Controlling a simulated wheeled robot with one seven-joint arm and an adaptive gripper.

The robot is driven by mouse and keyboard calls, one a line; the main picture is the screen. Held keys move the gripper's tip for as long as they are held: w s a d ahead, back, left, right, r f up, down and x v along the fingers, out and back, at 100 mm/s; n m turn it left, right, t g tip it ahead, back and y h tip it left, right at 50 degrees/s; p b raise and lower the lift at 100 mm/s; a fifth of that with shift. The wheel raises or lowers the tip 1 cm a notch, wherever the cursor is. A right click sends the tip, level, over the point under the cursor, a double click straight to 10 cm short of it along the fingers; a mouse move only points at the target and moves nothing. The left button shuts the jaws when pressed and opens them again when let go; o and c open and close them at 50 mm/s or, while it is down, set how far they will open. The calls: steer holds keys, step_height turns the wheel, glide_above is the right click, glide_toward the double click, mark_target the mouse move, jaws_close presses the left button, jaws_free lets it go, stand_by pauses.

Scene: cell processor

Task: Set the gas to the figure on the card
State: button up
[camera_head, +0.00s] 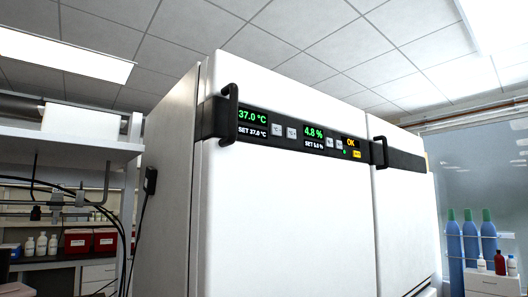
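A tall white incubator (285,220) fills the middle of the head view. A dark control panel (265,142) runs across the top of its front. A green temperature figure (252,116) reads 37.0 °C, with SET 37.0 °C below. A green gas figure (313,131) reads 4.8 %; the small SET line (314,144) below is too blurred to read surely. Two small grey buttons (335,143) sit right of the gas figure. OK (351,142) shows in yellow above a yellow button (356,154). I see no card. My gripper is not in view.
A black handle (230,113) juts out at the panel's left end. A second white unit (405,215) stands at right. Blue gas cylinders (471,240) stand at far right. A shelf with cables (70,200) and red boxes (78,240) are at left.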

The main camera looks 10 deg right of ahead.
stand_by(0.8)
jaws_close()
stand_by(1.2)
